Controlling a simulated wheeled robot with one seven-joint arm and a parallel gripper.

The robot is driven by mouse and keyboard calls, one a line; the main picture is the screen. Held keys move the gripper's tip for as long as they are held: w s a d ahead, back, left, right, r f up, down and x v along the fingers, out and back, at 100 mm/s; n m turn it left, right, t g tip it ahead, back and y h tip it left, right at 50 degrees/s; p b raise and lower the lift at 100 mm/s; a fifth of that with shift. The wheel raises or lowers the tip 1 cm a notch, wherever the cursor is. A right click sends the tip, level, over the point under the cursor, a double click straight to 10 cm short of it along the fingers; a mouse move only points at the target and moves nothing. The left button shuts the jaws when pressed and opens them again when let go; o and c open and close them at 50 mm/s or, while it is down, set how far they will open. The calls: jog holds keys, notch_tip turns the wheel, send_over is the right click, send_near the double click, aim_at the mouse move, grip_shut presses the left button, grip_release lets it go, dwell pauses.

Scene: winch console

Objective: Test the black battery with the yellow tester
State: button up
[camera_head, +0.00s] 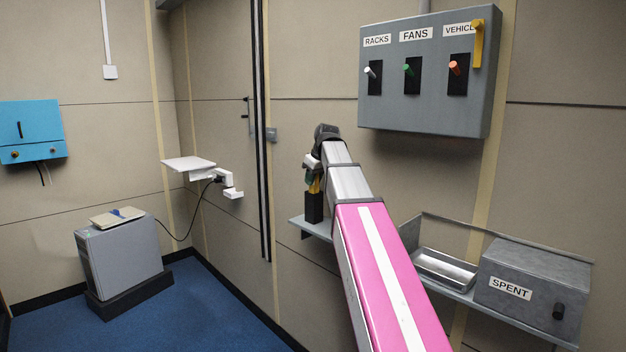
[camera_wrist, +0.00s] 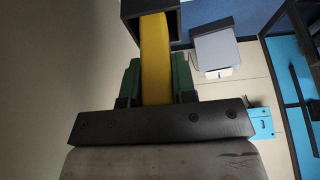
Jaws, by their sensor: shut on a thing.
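My gripper (camera_head: 314,178) is shut on the yellow tester (camera_head: 315,187) at the left end of the wall shelf. In the wrist view, the green fingers of my gripper (camera_wrist: 156,78) press on both sides of the yellow tester (camera_wrist: 154,45). The tester's far end reaches into an open black box-shaped holder (camera_head: 314,208), which stands upright on the shelf. The holder also shows in the wrist view (camera_wrist: 174,28). I cannot pick out a black battery in either view.
A grey shelf (camera_head: 297,222) carries a metal tray (camera_head: 446,268) and a grey SPENT box (camera_head: 532,281). A grey switch panel (camera_head: 428,75) with a yellow lever (camera_head: 477,45) hangs above. A grey cabinet (camera_head: 122,262) stands left; the blue floor (camera_head: 215,310) between is clear.

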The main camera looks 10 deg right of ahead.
jog(key=shift+f, duration=0.5)
dwell(0.3)
jog(key=o, duration=1)
jog(key=v, duration=1)
jog(key=shift+s+d+r, duration=0.1)
jog(key=shift+r, duration=0.3)
